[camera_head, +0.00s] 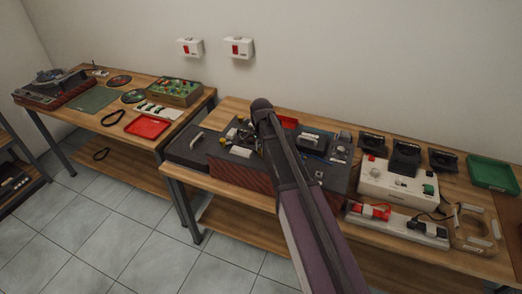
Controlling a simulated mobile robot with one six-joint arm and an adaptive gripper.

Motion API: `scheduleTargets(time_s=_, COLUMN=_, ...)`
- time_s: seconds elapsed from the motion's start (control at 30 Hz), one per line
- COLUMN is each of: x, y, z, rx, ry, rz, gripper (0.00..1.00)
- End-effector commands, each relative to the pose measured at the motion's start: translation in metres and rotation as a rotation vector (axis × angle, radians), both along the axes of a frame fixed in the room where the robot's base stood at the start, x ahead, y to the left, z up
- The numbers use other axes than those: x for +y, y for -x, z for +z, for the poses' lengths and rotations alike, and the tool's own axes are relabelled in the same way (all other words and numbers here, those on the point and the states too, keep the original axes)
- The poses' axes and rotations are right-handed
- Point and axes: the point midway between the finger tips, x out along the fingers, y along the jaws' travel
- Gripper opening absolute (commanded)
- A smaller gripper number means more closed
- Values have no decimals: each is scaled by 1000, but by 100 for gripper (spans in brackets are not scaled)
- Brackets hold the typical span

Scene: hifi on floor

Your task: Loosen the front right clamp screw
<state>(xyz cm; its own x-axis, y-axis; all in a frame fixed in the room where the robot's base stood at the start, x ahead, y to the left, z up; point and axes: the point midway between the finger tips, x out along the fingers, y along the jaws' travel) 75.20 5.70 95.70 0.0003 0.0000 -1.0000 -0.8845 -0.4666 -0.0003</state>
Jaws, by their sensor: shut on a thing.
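A dark deck-like unit (222,170) with a reddish patterned front stands on the middle bench, with small metal and yellow parts on its top. My arm crosses in front of it from the lower right, its dark rounded joint above the unit's middle. I cannot make out my gripper; the arm hides the area behind it. The front right clamp screw cannot be picked out at this size, and part of the unit's right half is covered by the arm.
Several black devices and a green tray (493,173) are behind. The left bench holds a turntable (53,88) and a red tray (148,126). The tiled floor in front is clear.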

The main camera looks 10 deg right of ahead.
Motion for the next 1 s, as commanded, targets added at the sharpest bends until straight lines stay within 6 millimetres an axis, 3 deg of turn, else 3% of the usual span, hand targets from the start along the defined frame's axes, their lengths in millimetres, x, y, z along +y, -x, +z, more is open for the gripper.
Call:
scheduleTargets(time_s=0.27, x=0, y=0, z=0, rx=0, ry=0, rz=169, gripper=0)
scheduleTargets(time_s=1.0, x=0, y=0, z=0, rx=0, ry=0, rz=859, gripper=0)
